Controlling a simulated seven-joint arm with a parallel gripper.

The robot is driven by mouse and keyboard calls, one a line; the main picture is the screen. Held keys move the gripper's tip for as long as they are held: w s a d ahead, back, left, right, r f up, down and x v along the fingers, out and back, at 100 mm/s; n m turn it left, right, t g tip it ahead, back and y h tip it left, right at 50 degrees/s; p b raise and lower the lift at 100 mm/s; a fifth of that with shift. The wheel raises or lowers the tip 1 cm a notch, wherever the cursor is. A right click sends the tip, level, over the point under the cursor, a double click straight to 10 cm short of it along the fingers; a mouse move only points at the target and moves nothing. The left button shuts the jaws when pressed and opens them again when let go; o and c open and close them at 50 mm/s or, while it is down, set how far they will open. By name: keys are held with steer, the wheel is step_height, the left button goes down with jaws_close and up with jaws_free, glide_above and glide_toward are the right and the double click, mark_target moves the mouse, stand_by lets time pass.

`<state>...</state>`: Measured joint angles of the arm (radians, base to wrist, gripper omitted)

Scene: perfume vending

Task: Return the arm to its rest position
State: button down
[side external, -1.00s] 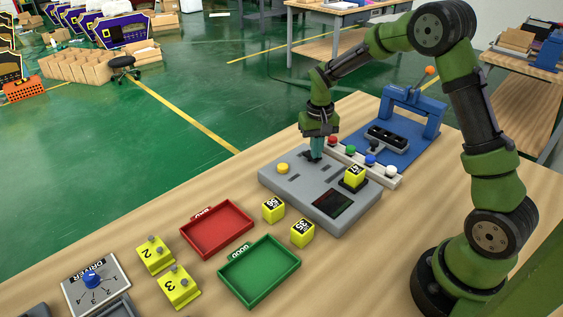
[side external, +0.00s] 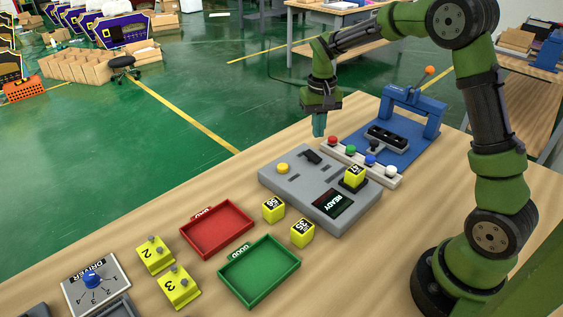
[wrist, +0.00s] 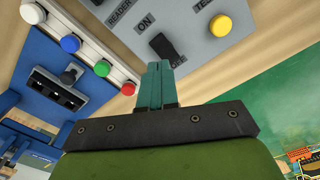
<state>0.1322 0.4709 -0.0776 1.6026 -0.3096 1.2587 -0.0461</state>
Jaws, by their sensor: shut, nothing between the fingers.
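My green arm reaches over the wooden table from the right in the side view. My gripper (side external: 319,130), with teal fingers, is shut and empty. It hangs pointing down above the far edge of the grey test panel (side external: 290,187), apart from it. In the wrist view the closed fingers (wrist: 158,75) show in front of the panel's black switch (wrist: 166,48), which is marked ON. The panel's screen (side external: 333,203) reads READY.
A strip of coloured buttons (side external: 360,160) and a blue fixture (side external: 425,110) lie behind. Red (side external: 190,233) and green (side external: 245,287) trays are at front. Air above the table's far edge is free.

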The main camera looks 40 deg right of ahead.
steer(key=shift+w, duration=0.1)
steer(key=s+a+r+n+t+y, duration=0.1)
steer(key=s+a+r+t, duration=0.2)
steer(key=s+a+r, duration=0.3)
steer(key=s+a+r+n+t+y, duration=0.1)
steer(key=s+a+r+t, duration=0.3)
steer(key=s, duration=1.1)
step_height(320, 180, up, 2)
steer(key=shift+a, duration=0.9)
